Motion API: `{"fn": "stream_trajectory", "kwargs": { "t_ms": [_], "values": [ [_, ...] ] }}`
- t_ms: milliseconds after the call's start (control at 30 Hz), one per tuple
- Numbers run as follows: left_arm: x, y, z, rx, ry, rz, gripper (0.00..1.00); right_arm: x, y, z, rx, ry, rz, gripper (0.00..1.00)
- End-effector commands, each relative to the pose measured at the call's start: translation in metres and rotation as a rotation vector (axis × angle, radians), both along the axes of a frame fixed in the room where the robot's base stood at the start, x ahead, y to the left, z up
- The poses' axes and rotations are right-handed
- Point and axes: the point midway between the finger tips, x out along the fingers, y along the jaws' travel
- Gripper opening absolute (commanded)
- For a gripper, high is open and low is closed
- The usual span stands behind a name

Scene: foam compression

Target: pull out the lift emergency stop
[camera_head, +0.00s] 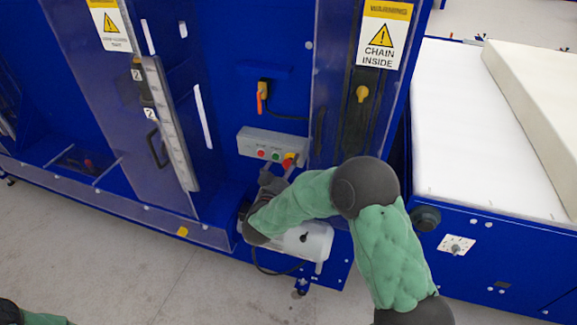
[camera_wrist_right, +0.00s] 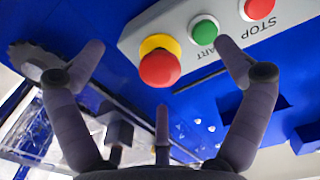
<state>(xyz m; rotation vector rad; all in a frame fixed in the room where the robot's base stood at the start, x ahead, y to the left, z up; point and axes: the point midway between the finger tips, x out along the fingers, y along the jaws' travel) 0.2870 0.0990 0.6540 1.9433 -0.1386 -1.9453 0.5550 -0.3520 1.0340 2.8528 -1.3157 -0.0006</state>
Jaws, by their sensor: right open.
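The lift emergency stop is a red mushroom button on a yellow collar (camera_wrist_right: 160,64), at one end of a grey control box (camera_head: 262,145). I see no contact with the button. In the head view the right gripper (camera_head: 280,175) is just below the box. My left gripper is out of view; only a bit of that arm shows at the bottom left.
The box also carries a green button (camera_wrist_right: 204,28) and a red stop button (camera_wrist_right: 258,8), close to one finger. An orange-handled switch (camera_head: 261,93) is above the box. A white motor housing (camera_head: 310,240) is below. A white conveyor bed (camera_head: 480,130) stands at the right.

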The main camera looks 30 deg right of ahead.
Motion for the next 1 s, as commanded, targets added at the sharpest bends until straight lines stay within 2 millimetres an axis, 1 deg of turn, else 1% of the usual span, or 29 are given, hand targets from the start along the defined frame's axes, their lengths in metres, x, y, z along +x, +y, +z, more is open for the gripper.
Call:
{"fn": "stream_trajectory", "kwargs": {
  "t_ms": [167,267,1000],
  "values": [
    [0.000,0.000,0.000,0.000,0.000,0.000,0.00,-0.001,0.001,0.000,0.000,0.000,0.000,1.00],
    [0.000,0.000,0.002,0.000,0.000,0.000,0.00,-0.004,0.005,0.001,0.000,0.000,0.002,1.00],
    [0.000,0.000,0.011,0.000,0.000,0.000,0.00,-0.037,0.044,0.001,0.000,0.000,0.002,1.00]
  ]
}}
